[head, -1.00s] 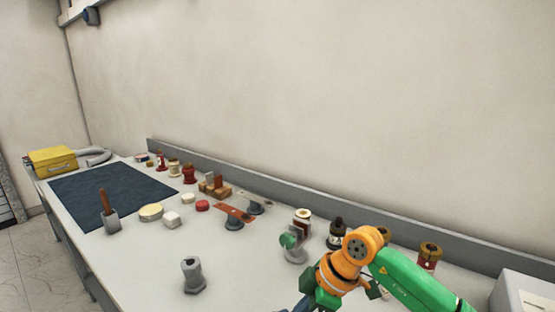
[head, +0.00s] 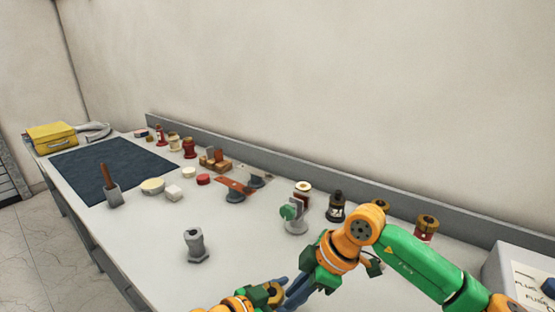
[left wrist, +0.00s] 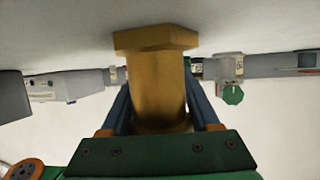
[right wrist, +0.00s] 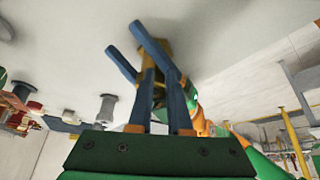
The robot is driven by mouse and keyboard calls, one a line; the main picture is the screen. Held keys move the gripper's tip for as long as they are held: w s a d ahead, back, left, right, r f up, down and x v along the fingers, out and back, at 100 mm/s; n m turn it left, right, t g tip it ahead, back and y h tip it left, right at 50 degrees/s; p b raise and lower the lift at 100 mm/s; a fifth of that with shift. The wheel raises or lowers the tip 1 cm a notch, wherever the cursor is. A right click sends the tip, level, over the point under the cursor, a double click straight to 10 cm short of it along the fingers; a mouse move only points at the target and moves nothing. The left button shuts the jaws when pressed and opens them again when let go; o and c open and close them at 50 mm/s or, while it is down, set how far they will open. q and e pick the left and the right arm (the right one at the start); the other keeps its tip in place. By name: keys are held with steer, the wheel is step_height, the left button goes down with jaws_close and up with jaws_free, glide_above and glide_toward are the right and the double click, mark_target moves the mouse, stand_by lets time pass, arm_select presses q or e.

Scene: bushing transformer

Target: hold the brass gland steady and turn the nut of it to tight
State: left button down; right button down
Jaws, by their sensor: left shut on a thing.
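The brass gland (left wrist: 157,85) is upright between the two blue fingers of my left gripper (left wrist: 157,115), which is shut on it. Its wider hexagonal end (left wrist: 155,40) points toward the bench top; I cannot tell whether it touches. In the head view the gland (head: 275,294) shows at the lower middle, partly hidden by the fingers. My right gripper (head: 289,297) reaches in from the right beside it. In the right wrist view its fingers (right wrist: 160,75) are apart, with brass showing between and beyond them. Whether they touch the nut is unclear.
A grey hexagonal fitting (head: 196,246) stands on the bench left of the grippers. A stand with a green disc (head: 290,212), a dark jar (head: 337,206) and a red jar (head: 427,228) stand behind. A dark mat (head: 115,168) lies far left. The front middle is clear.

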arm_select(q)
steer(key=shift+s+d, duration=0.15)
steer(key=shift+d, duration=0.1)
arm_select(e)
steer(key=shift+s+a+r, duration=0.1)
steer(key=shift+s+a, duration=0.35)
arm_select(q)
steer(key=shift+a, duration=0.1)
arm_select(e)
steer(key=shift+s+d, duration=0.15)
steer(key=shift+d, duration=0.1)
arm_select(q)
steer(key=shift+a, duration=0.1)
arm_select(e)
steer(key=r, duration=0.6)
steer(key=shift+d, duration=0.3)
arm_select(q)
steer(key=shift+f, duration=0.1)
steer(key=shift+c, duration=0.2)
jaws_free()
steer(key=shift+w+a, duration=0.1)
steer(key=shift+w, duration=0.15)
arm_select(e)
steer(key=shift+w+f, duration=0.1)
steer(key=shift+w, duration=0.1)
